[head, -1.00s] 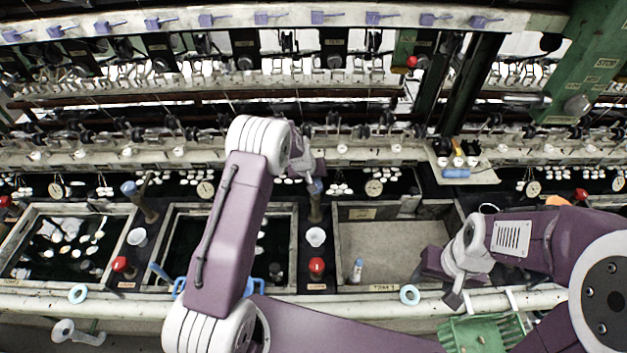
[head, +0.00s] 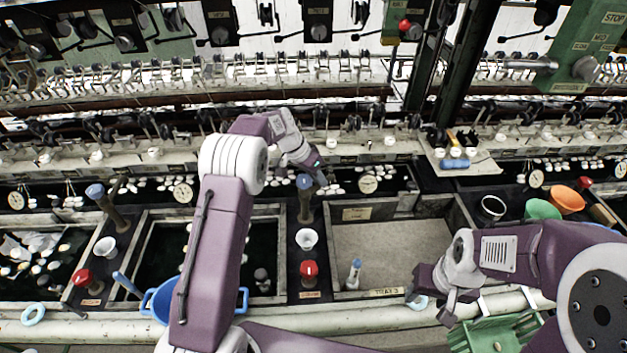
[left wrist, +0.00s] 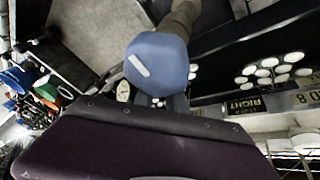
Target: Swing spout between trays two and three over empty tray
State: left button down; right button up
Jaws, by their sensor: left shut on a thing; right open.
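The spout between trays two and three is a dark post with a blue knob (head: 304,182), standing on the divider at the left edge of the empty tray (head: 343,230). That tray has a bare grey floor and is labelled TRAY 3. My left gripper (head: 317,172) is at the knob, shut on the spout; its fingertips are hard to make out. In the left wrist view the blue knob (left wrist: 157,60) is just ahead of my purple gripper body, with its grey-brown pipe running up and right. My right gripper (head: 447,303) is open and empty at tray three's front right corner.
Dark, water-filled tray two (head: 150,232) lies left of the divider, with a blue basin (head: 160,303) at its front. A white cup (head: 307,238) and red knob (head: 309,272) stand on the divider. A small bottle (head: 354,273) stands in tray three. Reeling machinery spans the back.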

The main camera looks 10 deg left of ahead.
aim_at(313, 188)
pick_arm(q)
jog(key=shift+s+d+m+g+h+p, duration=0.15)
jog(key=shift+s+d+m+g+p, duration=0.35)
jog(key=shift+m, duration=0.85)
jog(key=shift+s+d+m+g+h+p, duration=0.1)
jog(key=shift+s+d+m+g+p, duration=0.45)
jog(key=shift+m, duration=0.85)
jog(key=shift+s+d+m+g+h+p, duration=0.15)
jog(key=shift+s+d+m+g+p, duration=0.35)
jog(key=shift+m, duration=0.85)
jog(key=shift+s+a+f+g, duration=0.1)
jog(key=shift+s+a+g, duration=0.05)
jog(key=shift+g, duration=0.1)
jog(key=c, duration=1.4)
grip_release()
jog(key=shift+o, duration=0.2)
jog(key=v, duration=0.9)
jog(key=shift+p, duration=0.3)
